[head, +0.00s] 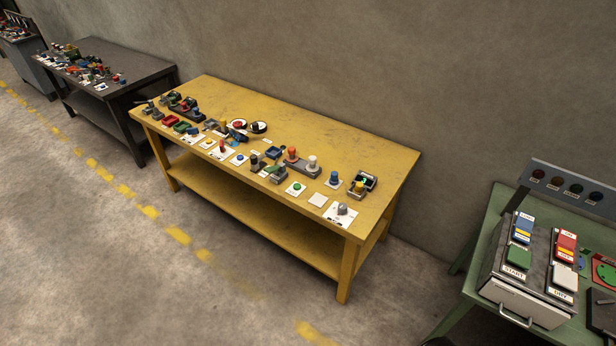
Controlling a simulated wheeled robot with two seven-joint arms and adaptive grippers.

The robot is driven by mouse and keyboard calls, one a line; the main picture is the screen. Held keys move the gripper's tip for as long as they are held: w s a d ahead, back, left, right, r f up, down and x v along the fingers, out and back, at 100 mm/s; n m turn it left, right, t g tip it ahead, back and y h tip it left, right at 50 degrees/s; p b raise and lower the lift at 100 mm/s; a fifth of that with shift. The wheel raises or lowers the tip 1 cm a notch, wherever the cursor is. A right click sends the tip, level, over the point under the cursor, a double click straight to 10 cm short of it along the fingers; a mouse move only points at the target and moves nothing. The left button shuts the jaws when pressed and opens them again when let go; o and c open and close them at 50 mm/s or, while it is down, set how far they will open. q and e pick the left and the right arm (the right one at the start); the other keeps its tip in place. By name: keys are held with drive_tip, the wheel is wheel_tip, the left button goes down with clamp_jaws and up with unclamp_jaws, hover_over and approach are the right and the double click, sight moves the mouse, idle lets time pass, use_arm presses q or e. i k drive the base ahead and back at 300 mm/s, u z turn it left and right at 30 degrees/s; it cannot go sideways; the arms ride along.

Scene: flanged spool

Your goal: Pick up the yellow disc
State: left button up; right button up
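I cannot make out a yellow disc for certain. Another small yellow piece (360,187) is near the dark box at the table's right part. Both are too small to tell if they are discs. Neither of my grippers is in view.
Several small coloured parts crowd the yellow table's front half; its back strip is bare. A green bench (484,225) at right carries a grey box with large buttons (517,257). A dark table (140,72) stands at far left. Concrete floor (120,260) in front is clear.

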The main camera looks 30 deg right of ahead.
sight(357, 190)
drive_tip(key=u, duration=0.15)
drive_tip(key=i, duration=0.95)
drive_tip(key=z, duration=0.45)
drive_tip(key=i, duration=0.75)
drive_tip(key=z, duration=0.75)
